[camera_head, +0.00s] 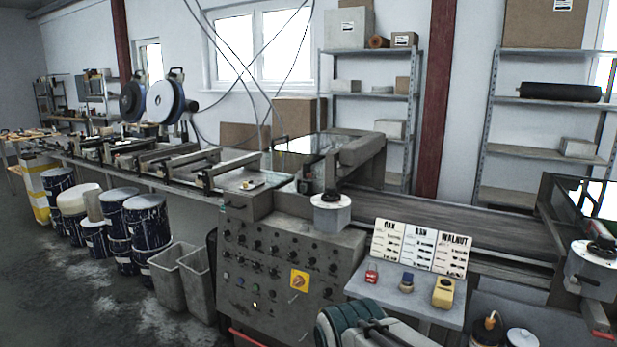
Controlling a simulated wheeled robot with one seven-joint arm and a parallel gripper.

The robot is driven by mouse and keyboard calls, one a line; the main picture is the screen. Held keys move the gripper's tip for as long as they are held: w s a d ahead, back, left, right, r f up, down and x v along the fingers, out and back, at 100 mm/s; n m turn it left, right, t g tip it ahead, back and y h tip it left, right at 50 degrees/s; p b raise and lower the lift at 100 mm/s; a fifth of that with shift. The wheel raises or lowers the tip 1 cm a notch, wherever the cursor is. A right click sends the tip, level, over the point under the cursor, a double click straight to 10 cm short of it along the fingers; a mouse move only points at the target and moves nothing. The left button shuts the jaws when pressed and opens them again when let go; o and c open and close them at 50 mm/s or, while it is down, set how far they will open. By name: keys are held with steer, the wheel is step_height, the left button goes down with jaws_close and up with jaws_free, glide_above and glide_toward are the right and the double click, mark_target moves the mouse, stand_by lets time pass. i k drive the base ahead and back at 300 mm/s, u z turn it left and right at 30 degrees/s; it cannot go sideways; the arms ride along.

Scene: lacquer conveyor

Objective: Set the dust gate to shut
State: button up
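I cannot pick out a labelled dust gate in the head view. A grey control panel (262,262) stands in the middle, with rows of dark knobs, a few coloured buttons and a yellow square rotary switch (299,280) at its right. The panel's lettering is too small to read. A red bar (248,339) shows low at the panel's front. A teal and grey part of my arm shows at the bottom edge, right of the panel. My gripper's fingers cannot be made out.
A small table (398,297) right of the panel carries OAK, ASH and WALNUT cards (420,247) and red, blue and yellow blocks. A conveyor (420,220) runs behind. Grey bins (181,275) and dark drums (147,228) stand left. Open floor lies front left.

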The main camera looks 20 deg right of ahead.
mark_target(246, 186)
steer(key=u, duration=0.4)
steer(key=i, duration=1.85)
steer(key=z, duration=0.05)
